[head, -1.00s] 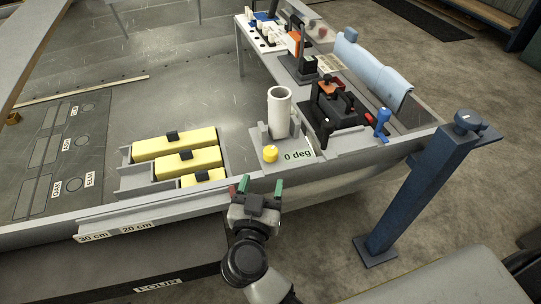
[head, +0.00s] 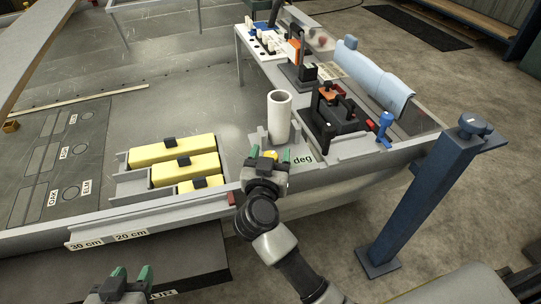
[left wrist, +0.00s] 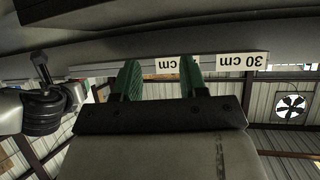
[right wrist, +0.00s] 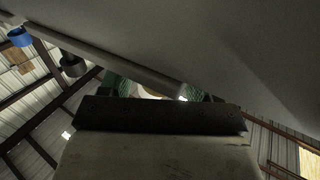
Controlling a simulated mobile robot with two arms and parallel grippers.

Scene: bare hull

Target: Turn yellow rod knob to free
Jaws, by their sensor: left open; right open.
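The yellow knob (head: 270,154) sits on the grey bracket at the hull's near edge, in front of the white rod holder tube (head: 279,116). My right gripper (head: 271,157) is open, with its green fingers either side of the knob in the head view; I cannot tell whether they touch it. The gripper hides the knob's lower part and the first part of the "0 deg" label (head: 303,160). In the right wrist view, the hull's underside covers much of the picture. My left gripper (head: 131,273) is open and empty at the bottom left, outside the hull.
Yellow boxes (head: 186,164) lie in slots left of the knob. A black device (head: 335,112) and a blue-handled part (head: 384,127) stand right of it. A blue post (head: 428,195) rises outside the hull. Length labels (head: 110,239) mark the near rim.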

